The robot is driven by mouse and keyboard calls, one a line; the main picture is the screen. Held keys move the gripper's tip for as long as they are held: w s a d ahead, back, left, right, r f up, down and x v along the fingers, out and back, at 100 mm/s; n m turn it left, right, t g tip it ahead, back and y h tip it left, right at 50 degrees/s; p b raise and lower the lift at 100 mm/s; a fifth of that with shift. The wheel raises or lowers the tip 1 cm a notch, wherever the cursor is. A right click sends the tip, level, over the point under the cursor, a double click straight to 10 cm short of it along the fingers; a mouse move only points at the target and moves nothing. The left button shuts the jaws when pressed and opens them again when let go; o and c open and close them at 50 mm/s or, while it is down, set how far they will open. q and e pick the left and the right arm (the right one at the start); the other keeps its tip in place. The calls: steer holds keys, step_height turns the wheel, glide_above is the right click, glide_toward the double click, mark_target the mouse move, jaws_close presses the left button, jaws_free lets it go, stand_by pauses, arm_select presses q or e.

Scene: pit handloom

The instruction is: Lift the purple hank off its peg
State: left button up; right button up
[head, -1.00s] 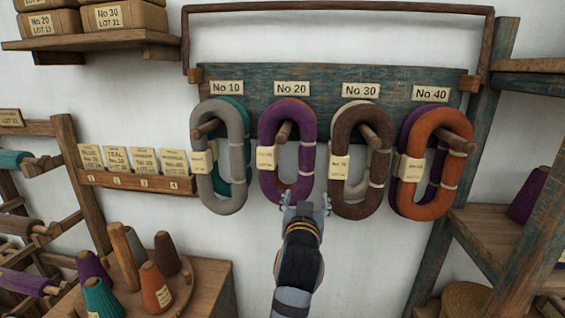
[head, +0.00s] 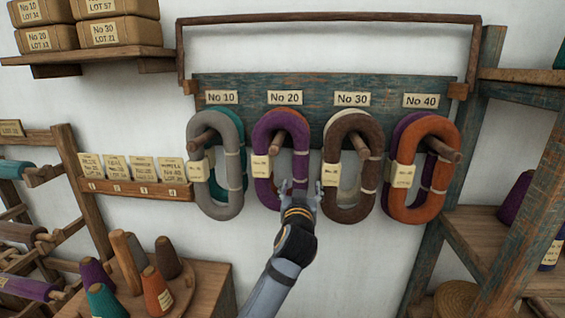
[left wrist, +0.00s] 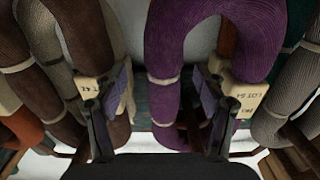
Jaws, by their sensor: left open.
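The purple hank (head: 260,142) hangs on its wooden peg (head: 279,140) under the No 20 label (head: 284,97), with another hank partly hidden behind it. A pale tag is on its left side. My left gripper (head: 300,186) is open at the hank's lower right side, its fingers to either side of that strand. In the left wrist view, which appears upside down, the purple hank (left wrist: 166,50) passes between the open fingers (left wrist: 163,88). I cannot tell whether either finger touches it. My right gripper is not in view.
A brown hank (head: 333,150) hangs close to the right of the purple one, near a fingertip. A grey hank (head: 196,170) is at the left and an orange hank (head: 438,128) farther right. Yarn cones (head: 156,291) stand below left. The wall under the hanks is clear.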

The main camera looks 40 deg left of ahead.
arm_select(q)
steer(key=x, duration=0.2)
steer(key=p+x, duration=0.1)
steer(key=shift+w+a, duration=0.15)
steer(key=shift+a, duration=0.35)
steer(key=shift+f, duration=0.15)
steer(key=shift+d, duration=0.25)
steer(key=c, duration=1.4)
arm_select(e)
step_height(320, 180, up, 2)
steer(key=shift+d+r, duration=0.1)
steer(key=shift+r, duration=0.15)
